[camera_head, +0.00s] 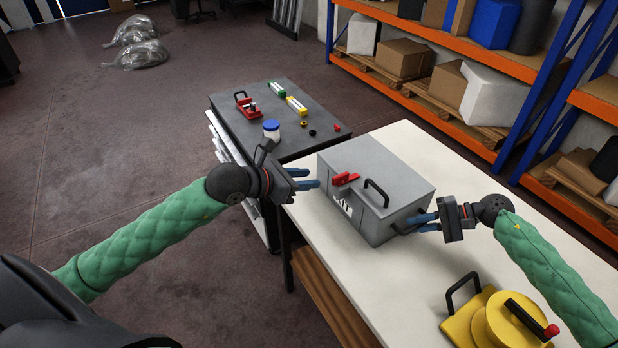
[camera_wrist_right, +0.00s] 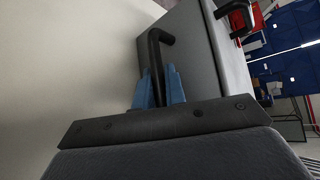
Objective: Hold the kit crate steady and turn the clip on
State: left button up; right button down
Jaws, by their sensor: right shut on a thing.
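The grey kit crate (camera_head: 385,165) stands on the white table, with a black handle (camera_head: 376,192) on it. The red clip (camera_head: 344,178) sits at the crate's upper left edge. My right gripper (camera_head: 412,224) is shut on the black side handle of the crate. In the right wrist view, the blue fingers (camera_wrist_right: 160,90) close around this handle (camera_wrist_right: 158,45). My left gripper (camera_head: 316,178) is beside the crate's left side, left of the clip. Its two blue fingers are apart, with nothing seen between them.
The white table (camera_head: 420,148) has free room behind and right of the crate. A yellow device (camera_head: 495,322) with a crank stands at its front right. A dark side table (camera_head: 325,125) at the left holds a red clamp, a blue-lidded jar and small parts. Shelves stand behind.

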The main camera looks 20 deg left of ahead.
jog(key=c, duration=1.4)
grip_release()
jog(key=shift+o, duration=0.2)
